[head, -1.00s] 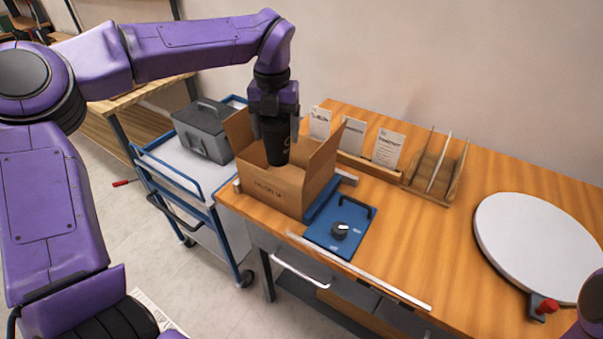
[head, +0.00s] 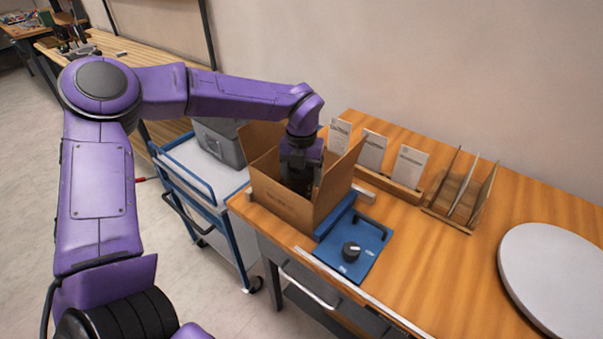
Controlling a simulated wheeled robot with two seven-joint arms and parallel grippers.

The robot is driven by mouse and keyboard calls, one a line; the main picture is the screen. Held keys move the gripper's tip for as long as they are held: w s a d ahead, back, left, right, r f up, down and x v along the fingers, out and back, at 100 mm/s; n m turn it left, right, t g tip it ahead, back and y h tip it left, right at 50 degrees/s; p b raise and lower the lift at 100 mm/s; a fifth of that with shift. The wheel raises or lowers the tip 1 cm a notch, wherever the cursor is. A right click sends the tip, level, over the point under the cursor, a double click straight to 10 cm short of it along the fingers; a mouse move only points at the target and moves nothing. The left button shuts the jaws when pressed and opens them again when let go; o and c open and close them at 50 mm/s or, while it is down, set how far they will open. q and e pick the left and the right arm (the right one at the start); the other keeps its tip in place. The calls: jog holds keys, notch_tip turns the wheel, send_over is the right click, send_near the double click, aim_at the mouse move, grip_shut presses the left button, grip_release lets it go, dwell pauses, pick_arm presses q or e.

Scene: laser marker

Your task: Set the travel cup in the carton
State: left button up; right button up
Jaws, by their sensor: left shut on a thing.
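The open cardboard carton (head: 281,205) stands on the wooden bench, with its flaps up. My left gripper (head: 299,183) reaches down into the carton from above. It is shut on the dark travel cup (head: 297,187), which is inside the carton's opening and mostly hidden by the gripper and the front wall. I cannot tell whether the cup touches the carton's floor. My right gripper is not in view.
A blue plate with a black knob (head: 351,250) lies in front of the carton. Card holders (head: 390,183) and a wooden rack (head: 458,205) stand behind. A white round disc (head: 555,275) is at right. A blue cart (head: 205,175) holding a grey box stands left.

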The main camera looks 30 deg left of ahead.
pick_arm(q)
jog(key=shift+f, duration=0.15)
jog(key=o, duration=0.7)
notch_tip(320, 180, up, 12)
jog(key=shift+r+b, duration=0.2)
jog(key=shift+b, duration=0.3)
